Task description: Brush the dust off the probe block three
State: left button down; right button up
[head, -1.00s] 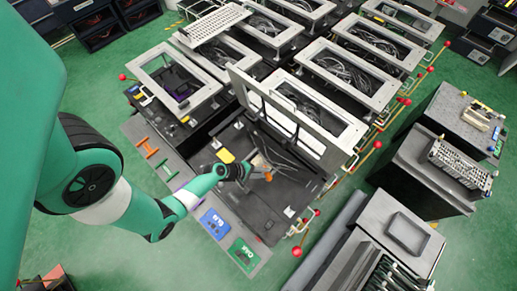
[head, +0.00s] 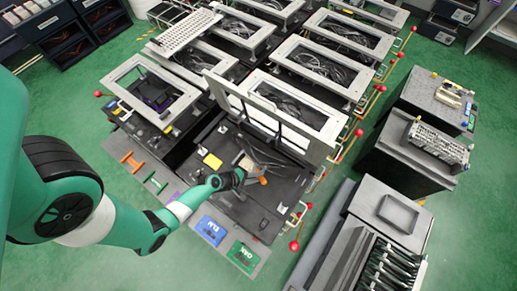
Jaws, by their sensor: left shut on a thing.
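My left gripper (head: 240,177) reaches in from the left over the open fixture (head: 270,212), whose framed lid (head: 270,122) stands raised behind it. The gripper is shut on a small tool, probably a brush, with an orange part (head: 263,181) showing just beyond the fingers. A tan patch (head: 247,163) lies beside the fingers, among dark cables on the fixture's black bed. The probe blocks are too small and covered to tell apart, and I cannot tell whether the tool touches one. My right gripper is not in view.
A yellow block (head: 212,161) sits at the fixture's left. A blue tray (head: 211,230) and a green tray (head: 243,256) lie at its front edge. Red-knobbed levers (head: 294,246) stick out at the right. Other framed fixtures stand behind, with grey cabinets (head: 395,217) at the right.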

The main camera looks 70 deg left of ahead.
pick_arm(q)
jog(key=shift+s+a+f+b, duration=0.15)
jog(key=shift+s+a, duration=0.15)
jog(key=shift+a, duration=0.2)
jog(key=shift+s+a+b, duration=0.15)
jog(key=shift+s+a, duration=0.15)
jog(key=shift+a, duration=0.15)
jog(key=shift+s+a, duration=1.2)
jog(key=shift+a, duration=0.25)
jog(key=shift+r, duration=0.25)
notch_tip(320, 180, up, 9)
jog(key=p, duration=0.8)
jog(key=shift+f, duration=0.1)
